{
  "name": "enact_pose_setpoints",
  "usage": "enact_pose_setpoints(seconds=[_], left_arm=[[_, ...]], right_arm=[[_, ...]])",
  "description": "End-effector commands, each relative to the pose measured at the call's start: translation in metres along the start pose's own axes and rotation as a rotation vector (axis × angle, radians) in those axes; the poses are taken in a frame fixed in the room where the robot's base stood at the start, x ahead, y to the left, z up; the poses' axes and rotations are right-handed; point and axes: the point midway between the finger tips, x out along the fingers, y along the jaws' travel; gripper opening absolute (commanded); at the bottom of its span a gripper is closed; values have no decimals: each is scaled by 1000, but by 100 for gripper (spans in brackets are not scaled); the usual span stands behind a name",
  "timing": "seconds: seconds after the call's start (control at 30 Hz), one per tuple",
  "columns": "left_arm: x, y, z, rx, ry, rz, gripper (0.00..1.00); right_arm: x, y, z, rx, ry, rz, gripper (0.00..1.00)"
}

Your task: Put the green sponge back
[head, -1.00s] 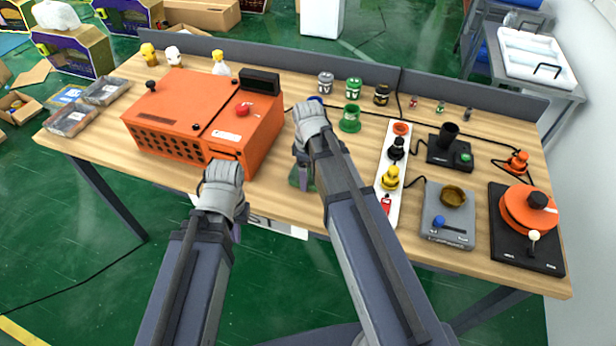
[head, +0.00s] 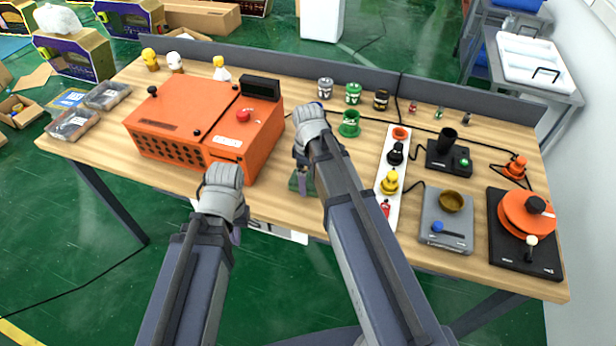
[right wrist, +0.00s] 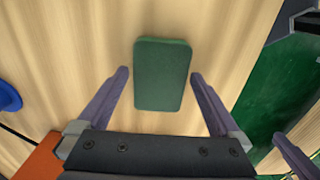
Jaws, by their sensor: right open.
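The green sponge (right wrist: 163,75) lies flat on the wooden table close to its front edge. In the right wrist view it sits between the two spread fingers of my right gripper (right wrist: 160,88), with a gap on each side. In the head view the sponge (head: 294,183) is partly hidden by my right gripper (head: 304,180), whose finger shows over it. My left gripper (head: 236,234) hangs in front of the table edge, left of the sponge; its jaws are mostly hidden behind the wrist.
An orange machine (head: 180,115) stands to the left of the sponge. A green cup (head: 349,125) stands behind it, and a white strip with several holders (head: 391,210) is to the right. A grey scale (head: 445,228) is further right. Bare wood surrounds the sponge.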

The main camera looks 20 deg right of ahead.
Motion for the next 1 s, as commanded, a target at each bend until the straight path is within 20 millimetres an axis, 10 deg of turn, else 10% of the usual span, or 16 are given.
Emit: enact_pose_setpoints(seconds=[0.6, 1.0], left_arm=[[-96, -9, 6, 1, 0, 0, 0], [-109, -10, 6, 2, 0, 0, 0]], right_arm=[[-96, 0, 0, 0, 0, 0, 100], [-110, -6, -1, 13, -3, 0, 100]])
